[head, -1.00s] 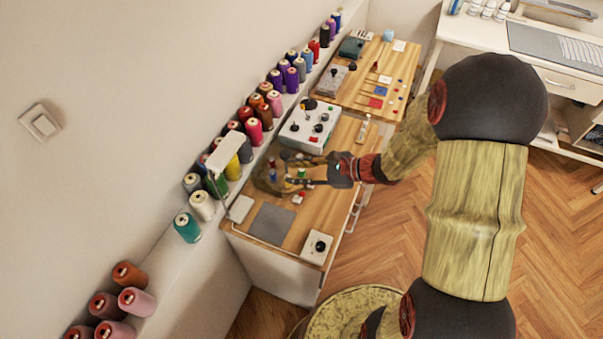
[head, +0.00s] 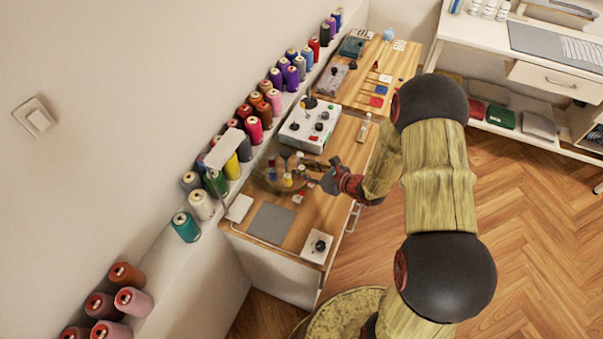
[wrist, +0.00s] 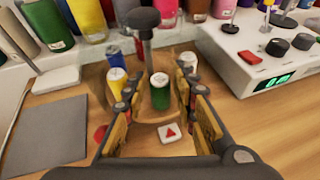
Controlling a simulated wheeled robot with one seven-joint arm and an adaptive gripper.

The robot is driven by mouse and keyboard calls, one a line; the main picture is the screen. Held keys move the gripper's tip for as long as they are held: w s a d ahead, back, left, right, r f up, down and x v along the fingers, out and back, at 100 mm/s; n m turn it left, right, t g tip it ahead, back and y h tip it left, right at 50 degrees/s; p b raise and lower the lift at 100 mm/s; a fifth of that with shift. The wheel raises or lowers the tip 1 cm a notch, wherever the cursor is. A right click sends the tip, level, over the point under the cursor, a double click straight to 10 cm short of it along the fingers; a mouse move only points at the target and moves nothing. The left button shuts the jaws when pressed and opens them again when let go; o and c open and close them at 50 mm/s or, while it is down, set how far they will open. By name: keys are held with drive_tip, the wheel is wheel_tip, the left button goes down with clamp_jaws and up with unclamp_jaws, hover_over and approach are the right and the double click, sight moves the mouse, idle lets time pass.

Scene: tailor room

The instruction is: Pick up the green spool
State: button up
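A small green spool (wrist: 160,95) stands upright on the wooden top, near the middle of the wrist view. My gripper (wrist: 156,98) is open, with one finger to each side of the spool in the picture. I cannot tell whether the fingertips reach around it. No finger visibly presses on it. In the head view my gripper (head: 312,173) is over the near cabinet top, and I cannot pick out the green spool clearly there.
Close by stand a yellow spool (wrist: 117,83), a blue spool (wrist: 114,56) and a white spool (wrist: 188,62). A grey round-headed post (wrist: 144,20) rises behind. A control box (wrist: 262,55) is at right, a grey mat (wrist: 45,135) at left. Large thread cones (head: 202,205) line the wall shelf.

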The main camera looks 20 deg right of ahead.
drive_tip(key=shift+w+a+f, duration=0.15)
drive_tip(key=shift+w+a, duration=0.05)
drive_tip(key=shift+w, duration=0.15)
drive_tip(key=shift+c, duration=0.7)
drive_tip(key=c, duration=0.4)
drive_tip(key=shift+c, duration=0.5)
